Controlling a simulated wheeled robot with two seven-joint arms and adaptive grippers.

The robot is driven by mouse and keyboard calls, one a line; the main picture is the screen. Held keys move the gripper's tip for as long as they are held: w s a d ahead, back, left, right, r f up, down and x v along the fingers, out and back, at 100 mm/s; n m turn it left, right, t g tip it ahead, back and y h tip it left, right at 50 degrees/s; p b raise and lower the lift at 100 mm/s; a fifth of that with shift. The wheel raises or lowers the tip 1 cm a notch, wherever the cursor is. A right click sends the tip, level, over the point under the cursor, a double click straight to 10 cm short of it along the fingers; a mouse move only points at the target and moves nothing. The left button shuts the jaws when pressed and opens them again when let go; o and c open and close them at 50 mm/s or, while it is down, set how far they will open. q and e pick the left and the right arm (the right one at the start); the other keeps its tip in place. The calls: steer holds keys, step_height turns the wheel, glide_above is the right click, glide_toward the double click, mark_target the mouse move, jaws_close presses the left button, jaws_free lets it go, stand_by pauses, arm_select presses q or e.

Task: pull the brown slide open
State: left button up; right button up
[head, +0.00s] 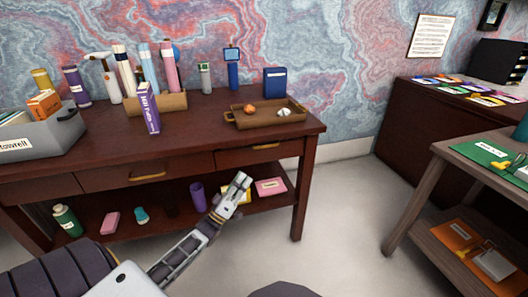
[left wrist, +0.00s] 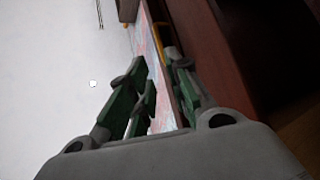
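The dark brown desk has a left drawer (head: 110,179) and a right drawer (head: 238,157), both with gold handles and both looking shut. I cannot tell which one the task calls the brown slide. My left gripper (head: 240,181) is raised in front of the desk, below and left of the right drawer's handle (head: 266,146). In the left wrist view its green-grey fingers (left wrist: 157,72) stand apart with nothing clearly between them. A brown wooden surface (left wrist: 215,50) lies just right of them, with a small yellow piece near the fingertips. My right gripper is not in view.
On the desk top stand a brown tray (head: 236,120), a grey bin (head: 38,147) and several bottles and tubes. The lower shelf holds a purple cup (head: 199,196) and a pink box (head: 270,187). Open floor (head: 340,215) lies right of the desk.

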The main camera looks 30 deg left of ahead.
arm_select(q)
steer(key=shift+n, duration=0.3)
steer(key=shift+w+r, duration=0.1)
steer(key=shift+w, duration=0.05)
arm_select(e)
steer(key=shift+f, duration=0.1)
arm_select(q)
steer(key=shift+b+x, duration=1.75)
steer(key=shift+x, duration=4.85)
steer(key=shift+w, duration=0.1)
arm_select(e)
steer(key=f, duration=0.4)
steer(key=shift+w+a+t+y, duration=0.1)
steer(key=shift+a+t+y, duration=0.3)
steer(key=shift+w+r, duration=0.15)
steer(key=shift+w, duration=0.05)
arm_select(q)
jaws_close()
